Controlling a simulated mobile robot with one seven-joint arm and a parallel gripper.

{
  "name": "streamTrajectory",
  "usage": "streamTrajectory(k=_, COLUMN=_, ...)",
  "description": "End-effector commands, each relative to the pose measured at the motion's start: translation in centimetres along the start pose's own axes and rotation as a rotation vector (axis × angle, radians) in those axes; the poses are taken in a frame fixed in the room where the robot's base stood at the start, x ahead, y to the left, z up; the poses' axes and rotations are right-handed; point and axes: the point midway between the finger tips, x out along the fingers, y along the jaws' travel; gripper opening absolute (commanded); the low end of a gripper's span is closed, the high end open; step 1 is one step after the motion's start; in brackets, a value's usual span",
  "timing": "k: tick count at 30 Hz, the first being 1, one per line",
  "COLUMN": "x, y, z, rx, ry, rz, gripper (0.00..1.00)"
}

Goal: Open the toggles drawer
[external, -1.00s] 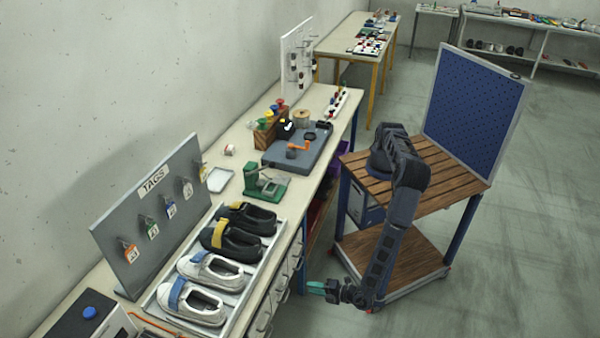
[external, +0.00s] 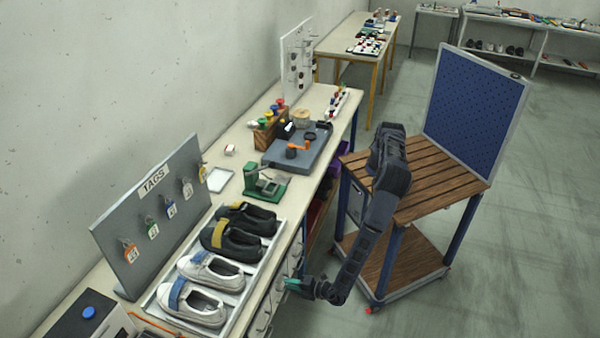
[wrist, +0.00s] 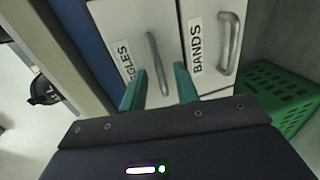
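The toggles drawer (wrist: 137,25) has a pale front with a grey bar handle (wrist: 153,52) and a label whose visible letters end in "GLES"; a finger hides part of it. The drawer looks closed in the wrist view. My gripper (wrist: 160,70) is open, with its two teal fingers apart on either side of the lower handle. I cannot tell how deep the fingertips reach around the bar. In the external view my gripper (external: 290,283) is at the front of the bench drawers, below the shoe tray.
The BANDS drawer (wrist: 208,75) with its own handle (wrist: 229,42) is beside it on the right. A green crate (wrist: 275,95) stands further right. Above the drawers, the bench holds a tray of shoes (external: 232,327). The floor in front is clear.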

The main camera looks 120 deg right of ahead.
Motion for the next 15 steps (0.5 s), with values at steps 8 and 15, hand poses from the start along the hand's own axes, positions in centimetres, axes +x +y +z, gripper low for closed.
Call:
streamTrajectory(k=8, x=0.11, y=-0.01, z=0.01, rx=0.000, ry=0.000, rz=0.000, gripper=0.31)
streamTrajectory(k=15, x=0.11, y=-0.01, z=0.02, rx=0.000, ry=0.000, rz=0.000, gripper=0.00)
